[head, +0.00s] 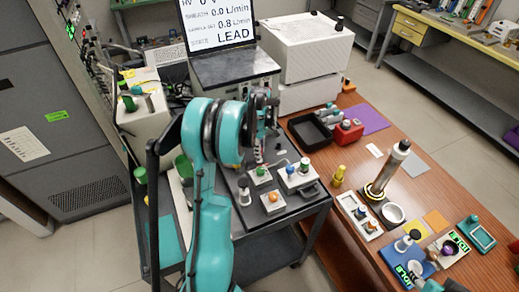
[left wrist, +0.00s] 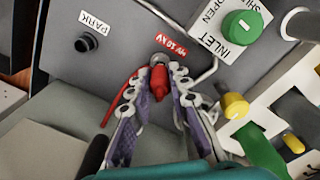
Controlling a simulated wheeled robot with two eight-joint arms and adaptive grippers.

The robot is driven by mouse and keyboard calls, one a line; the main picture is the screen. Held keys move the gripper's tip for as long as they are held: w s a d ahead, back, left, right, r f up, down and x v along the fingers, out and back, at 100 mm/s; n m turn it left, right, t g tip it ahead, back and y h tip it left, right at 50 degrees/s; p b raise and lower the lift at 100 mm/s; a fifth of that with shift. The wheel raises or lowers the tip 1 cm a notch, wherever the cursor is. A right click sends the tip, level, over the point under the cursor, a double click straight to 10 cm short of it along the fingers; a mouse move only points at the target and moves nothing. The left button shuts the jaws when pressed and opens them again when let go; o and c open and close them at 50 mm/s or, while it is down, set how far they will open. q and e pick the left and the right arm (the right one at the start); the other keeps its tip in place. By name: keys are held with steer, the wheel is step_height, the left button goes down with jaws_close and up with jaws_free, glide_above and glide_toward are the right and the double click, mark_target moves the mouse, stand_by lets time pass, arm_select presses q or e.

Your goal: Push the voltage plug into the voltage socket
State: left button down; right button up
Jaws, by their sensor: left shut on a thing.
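My left gripper (left wrist: 159,88) is shut on the red voltage plug (left wrist: 159,82), with one finger on each side. The plug points at the grey panel, its tip at or very near the round metal voltage socket (left wrist: 160,59). The wrist view does not show clearly how far the plug is in. A red label (left wrist: 172,46) with white lettering sits beside the socket, and a red cable trails from the plug to the left. In the head view my left gripper (head: 261,112) is at the cart, partly hidden by my teal arm. A teal and dark part at the bottom right edge may be my right gripper.
A black PARK socket (left wrist: 88,41) lies to the left on the panel. A green INLET knob (left wrist: 241,27) and a yellow knob (left wrist: 235,106) are to the right. A monitor (head: 218,24) stands behind; the wooden table (head: 350,118) holds several objects.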

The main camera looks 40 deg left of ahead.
arm_select(q)
steer(key=shift+f+b, duration=0.7)
steer(key=shift+f, duration=0.25)
steer(key=c, duration=1.3)
jaws_free()
steer(key=shift+c, duration=0.2)
steer(key=shift+r, duration=0.1)
step_height(320, 180, up, 12)
steer(key=shift+f, duration=0.1)
steer(key=shift+d, duration=0.1)
